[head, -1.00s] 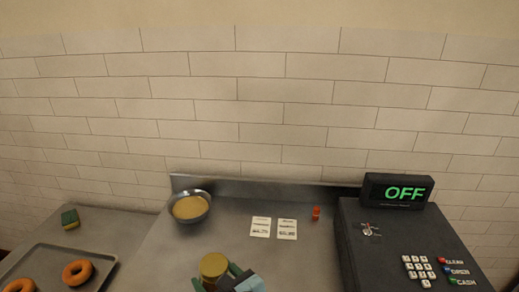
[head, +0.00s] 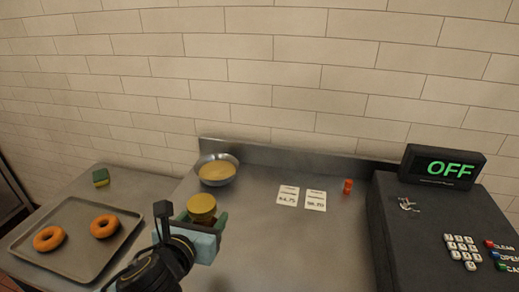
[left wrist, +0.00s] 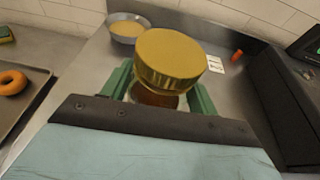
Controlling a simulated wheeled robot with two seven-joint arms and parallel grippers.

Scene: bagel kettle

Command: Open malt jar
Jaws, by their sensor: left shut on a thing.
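The malt jar shows a gold lid (head: 202,206) on top in the head view. In the left wrist view the gold lid (left wrist: 169,58) sits on the jar, with a brown part of the jar body (left wrist: 154,97) below it. My left gripper (head: 203,221) has its green fingers on both sides of the jar and is shut on it. Its fingers also show in the left wrist view (left wrist: 157,93). The jar's lower part is hidden behind the gripper. My right gripper is in neither view.
A metal bowl of yellowish contents (head: 217,170) stands behind the jar. Two white cards (head: 301,197) and a small orange object (head: 347,186) lie farther right. A black register (head: 440,215) fills the right. A tray (head: 76,270) with two bagels and a sponge (head: 101,177) are at left.

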